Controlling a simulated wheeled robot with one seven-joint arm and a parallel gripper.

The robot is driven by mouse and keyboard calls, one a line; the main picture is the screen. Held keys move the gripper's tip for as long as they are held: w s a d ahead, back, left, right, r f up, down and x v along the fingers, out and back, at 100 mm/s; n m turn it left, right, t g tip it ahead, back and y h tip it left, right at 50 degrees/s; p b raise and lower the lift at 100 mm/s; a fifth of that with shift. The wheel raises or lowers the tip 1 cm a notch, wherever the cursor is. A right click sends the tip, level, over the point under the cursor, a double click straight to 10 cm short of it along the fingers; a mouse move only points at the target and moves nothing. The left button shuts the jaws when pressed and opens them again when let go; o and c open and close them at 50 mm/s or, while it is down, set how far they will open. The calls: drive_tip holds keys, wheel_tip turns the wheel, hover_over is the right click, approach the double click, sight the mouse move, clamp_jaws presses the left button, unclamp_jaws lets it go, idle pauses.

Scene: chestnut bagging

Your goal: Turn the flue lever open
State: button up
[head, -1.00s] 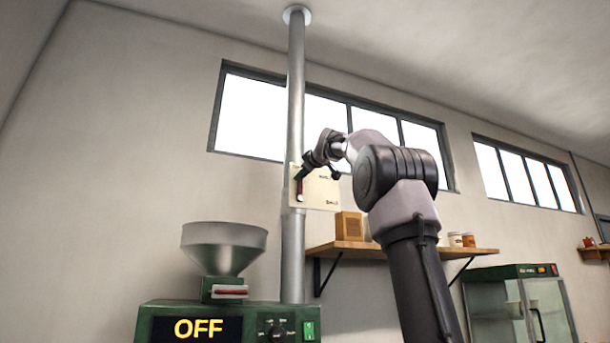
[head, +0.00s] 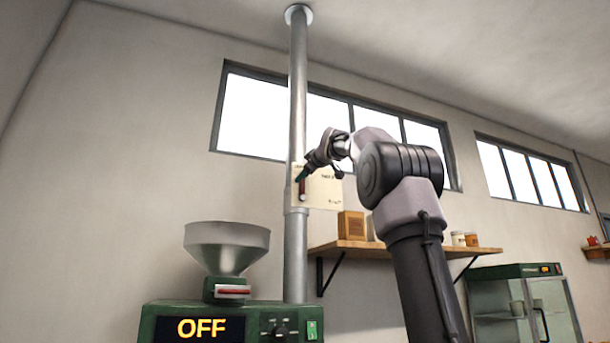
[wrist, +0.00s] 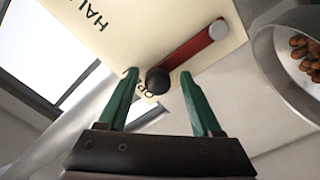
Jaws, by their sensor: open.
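The flue lever (wrist: 195,47) is a red bar with a grey pivot at one end and a black ball knob (wrist: 157,81) at the other. In the head view the lever (head: 302,187) shows small and red, partly hidden by my gripper. It sits over a cream card (head: 325,191) on the grey flue pipe (head: 296,245). In the wrist view the knob lies beside partly covered letters "OP" on the card (wrist: 110,25). My gripper (wrist: 159,74) is open, with one green finger on each side of the knob. I cannot tell whether either finger touches it.
A green roaster (head: 165,313) with a display reading OFF and a metal hopper (head: 226,250) stands below left. A wooden shelf (head: 350,246) with a box and jars is at right. In the wrist view, a metal rim (wrist: 270,70) surrounds several chestnuts (wrist: 308,55).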

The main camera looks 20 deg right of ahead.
drive_tip(key=s, duration=1)
drive_tip(key=shift+s+d, duration=0.15)
drive_tip(key=s+a+f+m+g, duration=0.3)
drive_tip(key=s+f, duration=0.5)
drive_tip(key=f, duration=0.9)
drive_tip(key=s+a+f+m+g+y, duration=0.1)
drive_tip(key=s+a+f+m+g, duration=0.2)
drive_tip(key=f, duration=1.4)
drive_tip(key=s+a+f+m+g, duration=0.3)
drive_tip(key=s+f+m+g, duration=0.2)
drive_tip(key=s+f, duration=1)
wheel_tip(320, 180, down, 3)
drive_tip(key=m, duration=0.2)
drive_tip(key=shift+a+m, duration=0.4)
drive_tip(key=shift+r, duration=0.1)
